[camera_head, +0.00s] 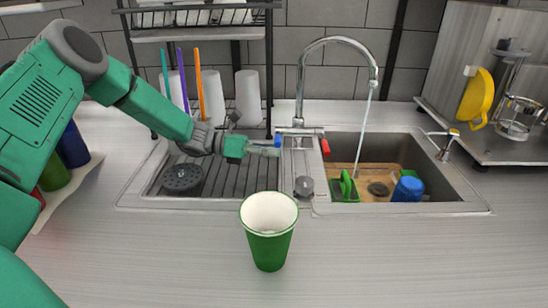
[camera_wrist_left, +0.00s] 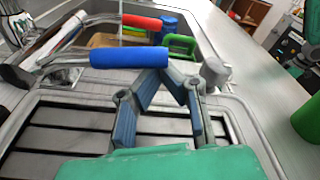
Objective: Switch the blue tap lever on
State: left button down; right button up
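The blue tap lever (camera_head: 277,140) is at the left of the tap base, and it shows large in the left wrist view (camera_wrist_left: 128,57). The steel tap (camera_head: 338,42) arches over the right basin, with a thin water stream falling from its spout. The red tap lever (camera_head: 325,146) is on the right of the base. My left gripper (camera_head: 266,149) reaches in from the left, low beside the blue lever. In the wrist view its fingertips (camera_wrist_left: 160,72) come together at the lever's right end; contact is unclear. My right gripper is not in view.
A green cup (camera_head: 268,247) stands on the counter in front of the sink. A drain rack (camera_head: 230,180) lies below my left gripper. The right basin holds a blue cup (camera_head: 408,189) and a green item (camera_head: 345,188). Brushes and white cups stand behind.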

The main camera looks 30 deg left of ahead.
pick_arm(q)
jog(key=r+n, duration=0.1)
jog(key=w+r+n+p, duration=0.1)
jog(key=r, duration=0.1)
jog(key=a+r+n+p, duration=0.1)
jog(key=r+n, duration=0.1)
jog(key=shift+w+r+g+h, duration=0.1)
jog(key=shift+w+g+h, duration=0.2)
jog(key=shift+h, duration=0.1)
jog(key=shift+w+r+n+p, duration=0.1)
jog(key=shift+r+n+p, duration=0.15)
jog(key=shift+n+p, duration=0.05)
jog(key=shift+w+a+r, duration=0.3)
jog(key=shift+w+r, duration=0.1)
jog(key=shift+r, duration=0.3)
jog(key=shift+a, duration=0.1)
jog(key=v, duration=0.7)
jog(key=shift+f, duration=0.4)
